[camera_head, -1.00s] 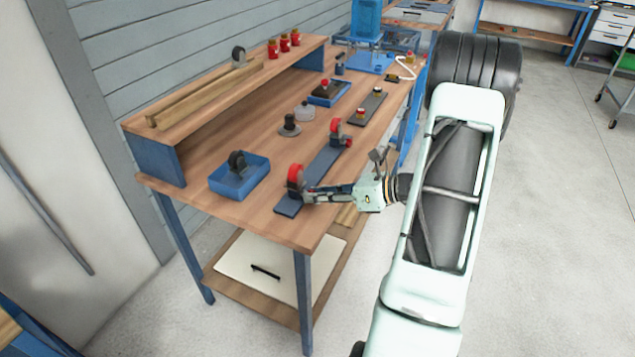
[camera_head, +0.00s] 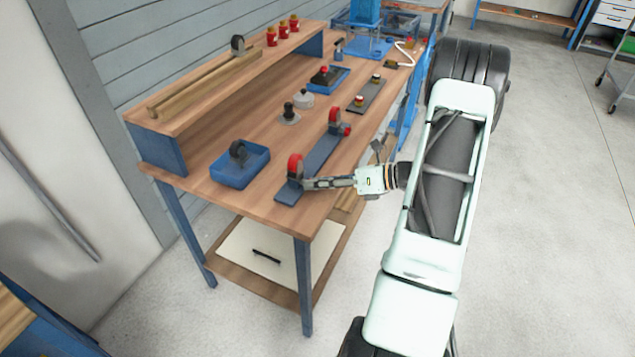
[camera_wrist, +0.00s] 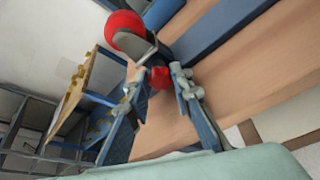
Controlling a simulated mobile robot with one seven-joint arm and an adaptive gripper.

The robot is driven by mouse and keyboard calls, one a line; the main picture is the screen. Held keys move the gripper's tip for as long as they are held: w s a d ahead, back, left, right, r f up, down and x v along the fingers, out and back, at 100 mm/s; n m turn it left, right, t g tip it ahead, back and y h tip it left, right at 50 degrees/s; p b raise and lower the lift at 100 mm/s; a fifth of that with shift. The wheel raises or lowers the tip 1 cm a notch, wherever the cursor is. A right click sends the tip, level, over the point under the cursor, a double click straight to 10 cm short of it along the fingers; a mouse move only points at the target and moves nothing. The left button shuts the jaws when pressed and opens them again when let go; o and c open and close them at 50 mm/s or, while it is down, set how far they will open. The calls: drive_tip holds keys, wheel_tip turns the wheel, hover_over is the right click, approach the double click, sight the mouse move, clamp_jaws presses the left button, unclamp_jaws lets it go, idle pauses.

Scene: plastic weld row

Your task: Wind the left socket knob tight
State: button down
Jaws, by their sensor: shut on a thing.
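The left socket (camera_head: 294,166) is a red ring-shaped holder standing upright at the near end of a blue-grey board (camera_head: 290,195) on the bench. It also shows in the wrist view as a red round body (camera_wrist: 124,27) with a grey metal bracket. Its small red knob (camera_wrist: 160,77) is between my fingertips. My gripper (camera_head: 308,184) reaches in from the right, and in the wrist view my gripper (camera_wrist: 157,82) is shut on the knob. The knob is hidden by my fingers in the head view. How tight it is cannot be seen.
A second red socket (camera_head: 334,116) with its own red knob (camera_head: 346,129) stands at the board's far end. A blue tray (camera_head: 262,163) holding a dark wheel is to the left. A shelf with red jars (camera_head: 283,30) runs behind. The bench's front edge is close.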

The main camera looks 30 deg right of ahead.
drive_tip(key=c, duration=1.7)
unclamp_jaws()
